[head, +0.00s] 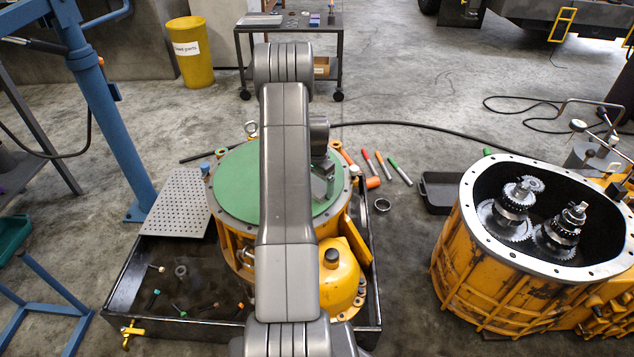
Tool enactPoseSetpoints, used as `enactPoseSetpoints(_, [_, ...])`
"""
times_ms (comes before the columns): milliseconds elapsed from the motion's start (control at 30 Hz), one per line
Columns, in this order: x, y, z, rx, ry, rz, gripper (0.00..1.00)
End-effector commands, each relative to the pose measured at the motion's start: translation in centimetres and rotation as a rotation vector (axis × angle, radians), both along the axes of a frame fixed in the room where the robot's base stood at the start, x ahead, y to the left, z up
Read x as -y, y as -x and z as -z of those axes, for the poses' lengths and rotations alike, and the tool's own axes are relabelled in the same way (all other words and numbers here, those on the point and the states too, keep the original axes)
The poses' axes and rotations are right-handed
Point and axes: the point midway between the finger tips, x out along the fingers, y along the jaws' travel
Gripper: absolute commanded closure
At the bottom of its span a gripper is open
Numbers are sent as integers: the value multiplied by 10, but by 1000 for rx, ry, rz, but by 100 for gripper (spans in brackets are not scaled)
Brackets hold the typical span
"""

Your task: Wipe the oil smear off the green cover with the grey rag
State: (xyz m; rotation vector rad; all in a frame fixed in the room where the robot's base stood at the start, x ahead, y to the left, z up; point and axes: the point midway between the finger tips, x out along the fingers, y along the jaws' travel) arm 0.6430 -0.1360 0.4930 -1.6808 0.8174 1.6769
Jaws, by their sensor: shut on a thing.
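The green cover (237,182) is a round disc on top of the yellow transmission housing, inside the ring of its bolted flange. My arm crosses over the middle of the cover and hides much of it. My gripper (324,184) is over the right part of the cover, partly hidden by my arm. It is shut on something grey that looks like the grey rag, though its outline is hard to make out. I cannot tell whether it touches the cover. No oil smear shows on the visible part of the cover.
The housing stands in a black tray (205,325) with loose bolts. A perforated plate (178,203) lies at its left. An open yellow housing (470,250) with gears stands right. A blue post (105,120) rises left.

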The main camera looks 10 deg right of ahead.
Motion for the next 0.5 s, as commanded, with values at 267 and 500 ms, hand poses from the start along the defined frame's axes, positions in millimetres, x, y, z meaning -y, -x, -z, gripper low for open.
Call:
enactPoseSetpoints(267, [0, 1, -24, -3, -1, 1, 28])
enactPoseSetpoints(500, [0, 0, -50, -1, 0, 0, 28])
